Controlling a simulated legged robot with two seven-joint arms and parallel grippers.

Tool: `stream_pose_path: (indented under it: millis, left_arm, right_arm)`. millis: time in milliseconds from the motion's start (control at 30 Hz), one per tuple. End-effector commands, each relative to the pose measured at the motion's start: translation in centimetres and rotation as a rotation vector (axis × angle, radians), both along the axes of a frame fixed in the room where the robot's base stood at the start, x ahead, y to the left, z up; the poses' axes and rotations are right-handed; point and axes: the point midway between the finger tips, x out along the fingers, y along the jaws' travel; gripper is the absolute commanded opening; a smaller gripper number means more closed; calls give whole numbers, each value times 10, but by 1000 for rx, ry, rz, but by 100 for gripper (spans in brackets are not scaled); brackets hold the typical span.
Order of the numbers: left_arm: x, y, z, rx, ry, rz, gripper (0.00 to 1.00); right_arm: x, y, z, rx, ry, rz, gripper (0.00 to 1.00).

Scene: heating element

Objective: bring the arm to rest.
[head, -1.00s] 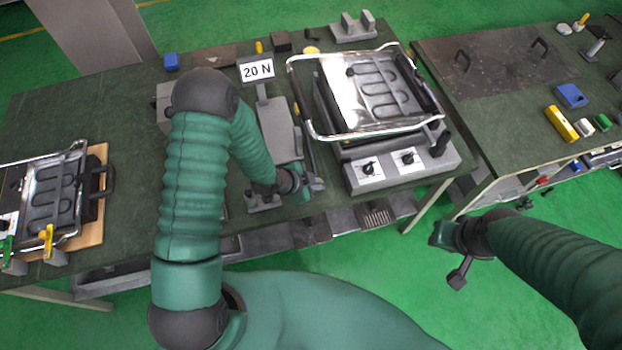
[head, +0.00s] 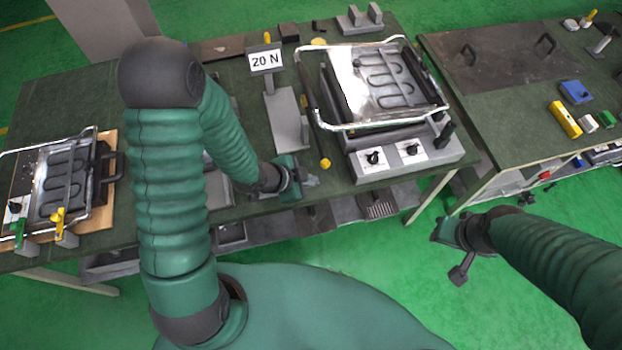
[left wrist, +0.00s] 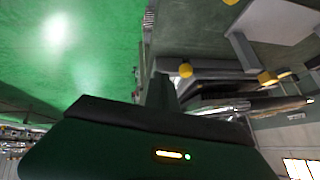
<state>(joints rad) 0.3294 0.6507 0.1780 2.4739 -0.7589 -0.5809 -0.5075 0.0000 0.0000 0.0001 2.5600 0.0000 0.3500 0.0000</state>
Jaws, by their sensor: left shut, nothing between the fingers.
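My left gripper (head: 308,180) is shut and empty at the front edge of the green workbench (head: 50,105), left of the heating appliance. My left arm is bent, with its dark elbow raised at the upper left. In the left wrist view the dark gripper (left wrist: 160,92) points toward grey metal parts and yellow knobs; I cannot tell any contact. My right gripper (head: 452,250) hangs over the green floor, right of the bench, and holds nothing visible; its finger opening is unclear. The heating appliance (head: 405,158) has a wire frame and a plate with a looped heating element (head: 385,80).
A grey stand with a "20 N" sign (head: 265,60) is just behind my left gripper. A yellow-tipped rod (head: 324,163) lies close beside it. A second heating unit (head: 60,185) sits on a wooden board at the left. Another bench (head: 470,120) is at the right. Open floor lies between.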

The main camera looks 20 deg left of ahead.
Motion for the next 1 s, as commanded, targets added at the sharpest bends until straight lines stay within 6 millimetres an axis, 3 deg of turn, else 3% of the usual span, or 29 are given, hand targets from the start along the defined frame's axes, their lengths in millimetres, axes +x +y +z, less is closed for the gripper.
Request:
stream_pose_path:
  millis: [567,667,767,867,1000]
  left_arm:
    - [1,0,0,-1,-1,0,0]
    - [2,7,0,22,19,38,0]
    - [0,36,8,94,102,220,0]
    - [-20,63,28,120,226,524,0]
    - [-63,62,56,28,395,874,0]
  right_arm:
    - [0,0,0,0,0,0,33]
    - [0,0,-3,0,0,0,33]
    - [0,0,-14,0,0,0,33]
    - [0,0,-27,0,0,0,33]
    - [0,0,-38,0,0,0,33]
